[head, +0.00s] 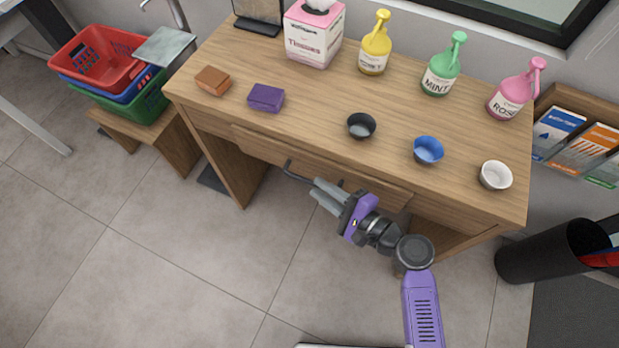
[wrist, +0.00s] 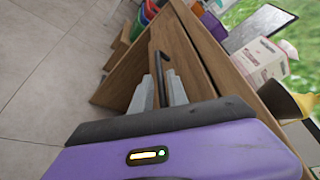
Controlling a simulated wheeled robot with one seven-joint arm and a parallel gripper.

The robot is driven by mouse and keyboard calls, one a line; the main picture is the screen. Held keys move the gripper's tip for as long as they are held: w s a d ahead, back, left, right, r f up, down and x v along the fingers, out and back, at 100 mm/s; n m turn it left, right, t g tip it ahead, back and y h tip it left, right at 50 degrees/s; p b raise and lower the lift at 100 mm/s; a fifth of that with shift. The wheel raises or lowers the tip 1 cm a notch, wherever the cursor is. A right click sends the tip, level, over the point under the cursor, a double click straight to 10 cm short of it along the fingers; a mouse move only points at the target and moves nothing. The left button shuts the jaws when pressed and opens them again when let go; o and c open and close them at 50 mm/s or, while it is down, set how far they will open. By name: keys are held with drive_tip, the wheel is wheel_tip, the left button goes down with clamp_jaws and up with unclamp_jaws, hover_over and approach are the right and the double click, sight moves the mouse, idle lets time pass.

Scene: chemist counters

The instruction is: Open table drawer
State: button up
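The wooden table (head: 205,115) has a drawer (head: 290,152) under its top, with a dark bar handle (head: 296,174) along the front. The drawer looks shut or nearly shut. My gripper (head: 322,195) is at the handle, in front of the drawer. In the wrist view, the two grey fingers (wrist: 160,90) lie on either side of the dark handle (wrist: 163,64), close against it, and look shut on it. The fingers hide part of the handle in the head view.
On the tabletop stand a tissue box (head: 312,40), several pump bottles, three bowls, and orange and purple blocks. Stacked baskets (head: 100,55) stand at the left, a black bin (head: 540,252) at the right. The floor in front of the drawer is clear apart from my arm.

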sight(310, 181)
drive_tip(key=shift+x, duration=2.2)
drive_tip(key=shift+c, duration=0.2)
drive_tip(key=shift+d, duration=0.1)
clamp_jaws()
